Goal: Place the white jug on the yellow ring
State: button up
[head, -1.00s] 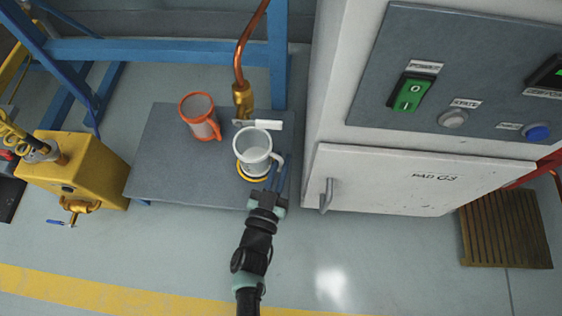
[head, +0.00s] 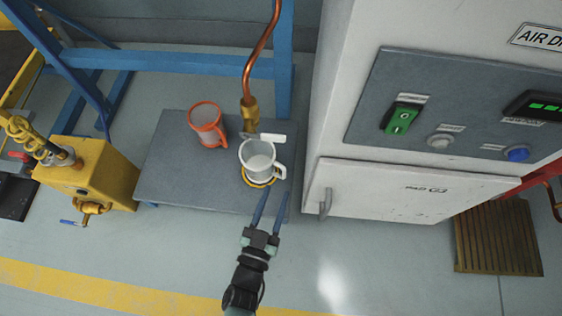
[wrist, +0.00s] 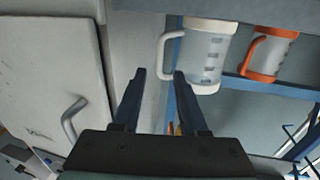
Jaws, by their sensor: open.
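The white jug (head: 259,161) stands upright on the grey bench, over the yellow ring (head: 258,182). Only the front part of the ring shows below the jug's base. The jug's handle points right, and in the wrist view the jug (wrist: 204,58) shows with its handle toward my fingers. My gripper (head: 271,195) is open and empty, in front of the jug and apart from it.
An orange-rimmed jug (head: 207,125) stands to the left on the bench (head: 175,180). A copper pipe with a brass end (head: 250,114) hangs behind the white jug. A white cabinet (head: 375,190) with a handle is close on the right. A yellow block (head: 85,172) stands left.

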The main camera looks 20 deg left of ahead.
jog(key=shift+s+d+p, duration=0.2)
jog(key=shift+s+p, duration=0.4)
jog(key=shift+s, duration=1.75)
